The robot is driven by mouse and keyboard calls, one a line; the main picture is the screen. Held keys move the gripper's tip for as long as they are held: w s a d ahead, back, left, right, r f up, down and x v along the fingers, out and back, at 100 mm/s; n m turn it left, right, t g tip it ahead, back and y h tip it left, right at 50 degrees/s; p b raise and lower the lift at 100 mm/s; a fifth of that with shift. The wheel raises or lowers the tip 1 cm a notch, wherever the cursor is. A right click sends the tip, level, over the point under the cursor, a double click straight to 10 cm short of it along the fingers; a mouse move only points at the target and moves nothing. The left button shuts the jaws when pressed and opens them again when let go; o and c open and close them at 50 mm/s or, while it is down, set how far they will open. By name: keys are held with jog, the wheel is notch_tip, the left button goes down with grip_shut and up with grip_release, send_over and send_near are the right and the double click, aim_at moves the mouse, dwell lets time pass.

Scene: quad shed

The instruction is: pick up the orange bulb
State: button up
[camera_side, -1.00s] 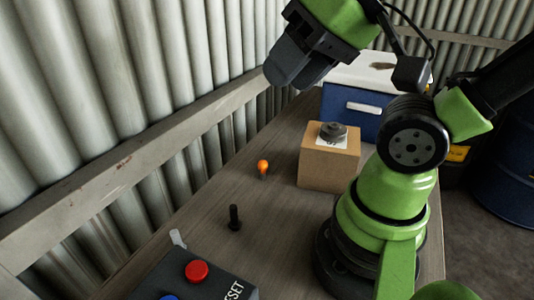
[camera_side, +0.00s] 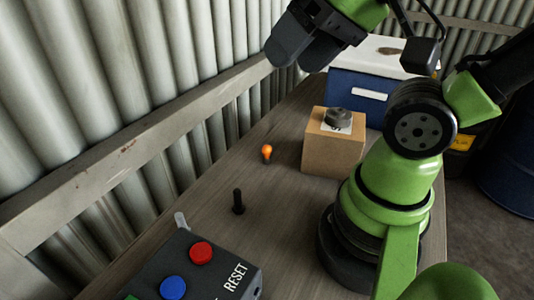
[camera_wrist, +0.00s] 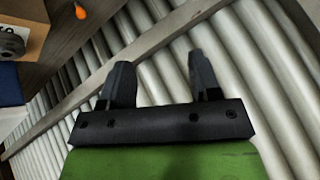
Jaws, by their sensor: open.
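The small orange bulb (camera_side: 267,151) stands on the wooden bench, left of the cardboard box in the side view. In the wrist view the bulb (camera_wrist: 80,11) shows near the top edge, left of centre. My gripper (camera_side: 287,56) is high above the bench, up and to the right of the bulb in the side view, and well apart from it. In the wrist view my gripper (camera_wrist: 160,78) has its two dark fingers spread, with nothing between them.
A cardboard box (camera_side: 331,155) with a dark knob (camera_side: 337,117) on top stands right of the bulb. A blue case (camera_side: 358,103) is behind it. A black bolt-like post (camera_side: 238,202) and a button box (camera_side: 215,277) are nearer. Corrugated wall (camera_side: 90,80) borders the bench's left.

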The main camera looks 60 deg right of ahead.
jog(key=w+d+f+n+g+h, duration=0.1)
jog(key=w+d+f+g, duration=0.2)
jog(key=w, duration=0.4)
jog(key=n+g+h, duration=0.1)
jog(key=n+g, duration=0.2)
jog(key=g, duration=0.1)
send_over(267, 146)
jog(key=a, duration=0.2)
notch_tip(267, 146, down, 14)
jog(key=f, duration=0.1)
jog(key=shift+n, duration=0.4)
jog(key=f, duration=0.2)
jog(key=d+f, duration=0.1)
jog(key=f, duration=0.4)
jog(key=shift+w+d, duration=0.1)
jog(key=shift+d, duration=0.15)
jog(key=shift+d+f, duration=0.15)
jog(key=shift+f, duration=1.35)
jog(key=shift+d+f, duration=0.15)
jog(key=shift+f, duration=1.3)
jog(key=c, duration=0.9)
